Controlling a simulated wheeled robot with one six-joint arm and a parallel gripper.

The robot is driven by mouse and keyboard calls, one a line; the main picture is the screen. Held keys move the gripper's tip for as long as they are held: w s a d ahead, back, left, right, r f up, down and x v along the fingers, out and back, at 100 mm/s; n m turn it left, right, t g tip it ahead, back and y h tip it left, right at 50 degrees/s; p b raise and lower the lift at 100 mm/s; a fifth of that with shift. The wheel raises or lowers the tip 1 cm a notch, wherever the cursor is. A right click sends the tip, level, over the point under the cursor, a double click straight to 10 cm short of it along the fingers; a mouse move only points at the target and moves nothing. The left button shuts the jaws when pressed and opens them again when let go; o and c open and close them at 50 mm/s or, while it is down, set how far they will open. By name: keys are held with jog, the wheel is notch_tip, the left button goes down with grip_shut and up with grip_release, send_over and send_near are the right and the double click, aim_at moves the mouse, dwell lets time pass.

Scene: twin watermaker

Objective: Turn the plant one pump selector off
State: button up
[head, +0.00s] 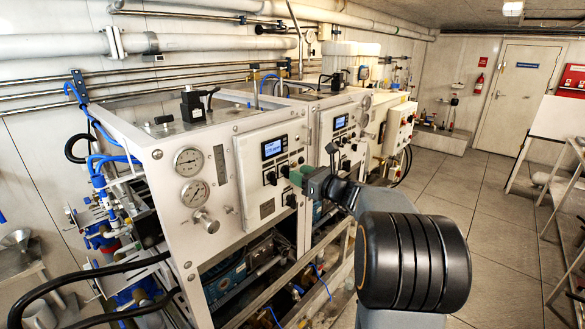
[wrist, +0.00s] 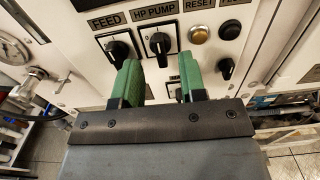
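The near unit's control panel (head: 254,190) has a lit display and black rotary selectors. In the wrist view, a selector labelled FEED (wrist: 118,46) and one labelled HP PUMP (wrist: 159,42) sit side by side on the panel. The HP PUMP handle looks close to upright; its exact setting is hard to read. My gripper (wrist: 161,80) is open and empty, its green fingers spread below the HP PUMP selector. The left finger covers part of the area below FEED. In the head view my gripper (head: 297,176) is at the panel's right edge; contact cannot be told.
An amber button (wrist: 199,35), a dark button (wrist: 229,29) and a small black selector (wrist: 226,68) lie right of HP PUMP. Gauges (head: 188,161) are left of the panel. A second unit's panel (head: 325,130) stands beyond. The floor (head: 480,210) at right is clear.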

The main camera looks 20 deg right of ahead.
aim_at(286, 172)
jog(key=shift+p+x, duration=0.4)
jog(key=shift+x, duration=1.45)
jog(key=shift+s, duration=0.1)
jog(key=shift+c, duration=0.4)
grip_shut()
